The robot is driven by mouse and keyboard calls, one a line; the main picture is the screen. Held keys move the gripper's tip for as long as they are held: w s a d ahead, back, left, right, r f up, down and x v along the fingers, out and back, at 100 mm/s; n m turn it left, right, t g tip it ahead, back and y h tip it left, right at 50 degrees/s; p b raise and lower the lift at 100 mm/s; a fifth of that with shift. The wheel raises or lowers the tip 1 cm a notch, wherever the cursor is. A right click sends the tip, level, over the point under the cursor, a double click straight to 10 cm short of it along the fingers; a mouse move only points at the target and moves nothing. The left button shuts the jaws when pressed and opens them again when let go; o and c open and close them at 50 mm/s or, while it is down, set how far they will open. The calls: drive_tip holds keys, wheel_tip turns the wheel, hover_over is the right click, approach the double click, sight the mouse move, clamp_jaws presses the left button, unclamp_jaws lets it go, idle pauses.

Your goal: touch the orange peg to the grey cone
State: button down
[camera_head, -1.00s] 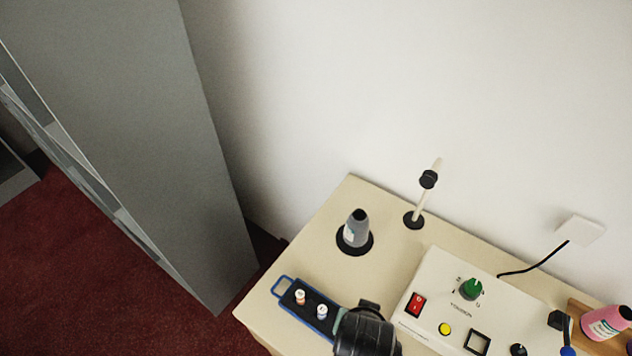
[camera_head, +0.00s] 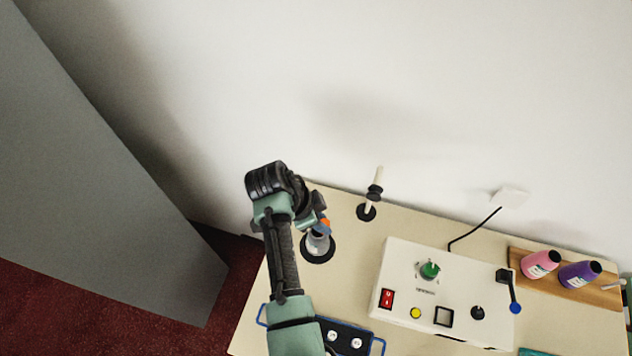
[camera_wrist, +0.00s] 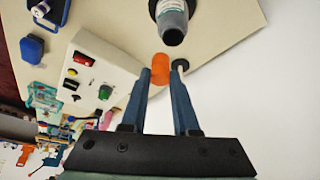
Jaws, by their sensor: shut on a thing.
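The orange peg (camera_wrist: 160,69) is between the blue fingertips of my gripper (camera_wrist: 160,76), which is shut on it. In the head view the orange peg (camera_head: 325,223) shows just above the grey cone (camera_head: 318,243), partly behind my arm. The grey cone, with a pale label, stands upright on a black round base on the counter. In the wrist view the dark tip of the cone (camera_wrist: 173,28) is close to the peg, with a small gap seen between them. The head view does not settle whether they touch.
A pale post with a black collar (camera_head: 375,190) stands right of the cone. A blue-handled tray (camera_head: 378,345) with white-topped pegs lies at the front. The wall is behind.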

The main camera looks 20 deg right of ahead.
drive_tip(key=shift+w+d+r+m, duration=0.4)
drive_tip(key=shift+w+m, duration=0.1)
drive_tip(key=shift+m, duration=0.1)
drive_tip(key=shift+s+f+b, duration=0.25)
drive_tip(key=shift+f+b, duration=0.15)
drive_tip(key=shift+f, duration=0.05)
drive_tip(key=shift+f+b, duration=1.3)
drive_tip(key=shift+f, duration=0.35)
drive_tip(key=shift+w+f, duration=0.1)
drive_tip(key=shift+f, duration=0.1)
drive_tip(key=shift+a+f+b, duration=0.1)
drive_tip(key=shift+f+b, duration=0.2)
drive_tip(key=shift+b, duration=0.1)
drive_tip(key=shift+r, duration=0.1)
drive_tip(key=shift+r+p, duration=2.2)
drive_tip(key=shift+r, duration=0.35)
